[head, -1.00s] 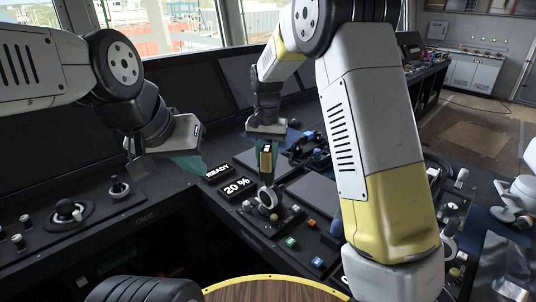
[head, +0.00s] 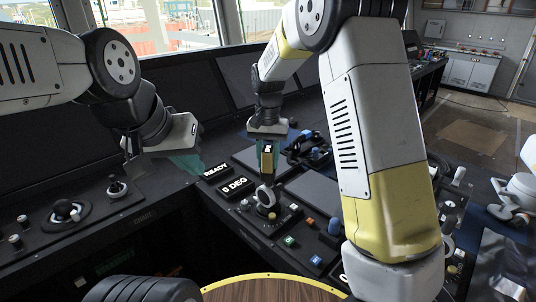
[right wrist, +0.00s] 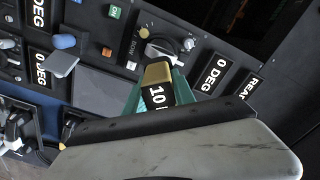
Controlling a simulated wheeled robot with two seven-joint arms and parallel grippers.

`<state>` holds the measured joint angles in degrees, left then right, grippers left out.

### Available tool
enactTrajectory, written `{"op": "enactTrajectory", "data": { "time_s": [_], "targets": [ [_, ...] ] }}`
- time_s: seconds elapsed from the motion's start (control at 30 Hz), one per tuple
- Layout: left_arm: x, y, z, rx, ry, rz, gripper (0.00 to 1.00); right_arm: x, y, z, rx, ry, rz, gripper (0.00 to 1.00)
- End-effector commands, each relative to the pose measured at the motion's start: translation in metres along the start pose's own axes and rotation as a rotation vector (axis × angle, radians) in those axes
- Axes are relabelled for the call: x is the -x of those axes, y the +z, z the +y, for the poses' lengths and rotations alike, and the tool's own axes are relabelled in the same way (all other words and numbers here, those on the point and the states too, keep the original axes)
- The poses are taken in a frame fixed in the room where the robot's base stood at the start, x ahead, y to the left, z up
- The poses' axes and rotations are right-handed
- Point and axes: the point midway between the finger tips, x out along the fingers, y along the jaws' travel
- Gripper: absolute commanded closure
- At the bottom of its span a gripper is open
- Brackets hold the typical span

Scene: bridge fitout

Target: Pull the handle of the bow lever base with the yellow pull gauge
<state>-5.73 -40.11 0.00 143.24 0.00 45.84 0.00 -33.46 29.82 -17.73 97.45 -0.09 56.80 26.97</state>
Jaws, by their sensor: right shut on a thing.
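My right gripper (head: 266,156) is shut on the yellow pull gauge (head: 267,160), which points down over the console. In the right wrist view the gauge (right wrist: 157,75) is yellow with a black label showing "10", between teal fingers. Its lower end is at the pale handle (head: 265,196) of the bow lever base (head: 284,218); whether it is hooked on or only touching I cannot tell. The base (right wrist: 133,48) carries the word "BOW" in the right wrist view. My left gripper (head: 187,164) hangs over the console at left, its teal fingers seen edge-on.
Displays beside the base read "READY" (head: 215,171) and "0 DEG" (head: 236,187). Another lever (head: 65,210) stands on the left console. A round wooden top (head: 270,291) is in front.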

Motion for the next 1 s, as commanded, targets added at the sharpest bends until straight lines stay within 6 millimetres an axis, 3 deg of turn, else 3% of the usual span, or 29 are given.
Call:
{"op": "enactTrajectory", "data": {
  "time_s": [0.27, 1.0],
  "targets": [
    [0.000, 0.000, 0.000, 0.000, 0.000, 0.000, 1.00, 0.002, 0.000, -0.001, 0.000, -0.002, 0.002, 1.00],
    [0.000, 0.000, 0.000, 0.000, 0.000, 0.000, 1.00, 0.038, 0.000, -0.001, 0.001, -0.003, 0.002, 1.00]
  ]
}}
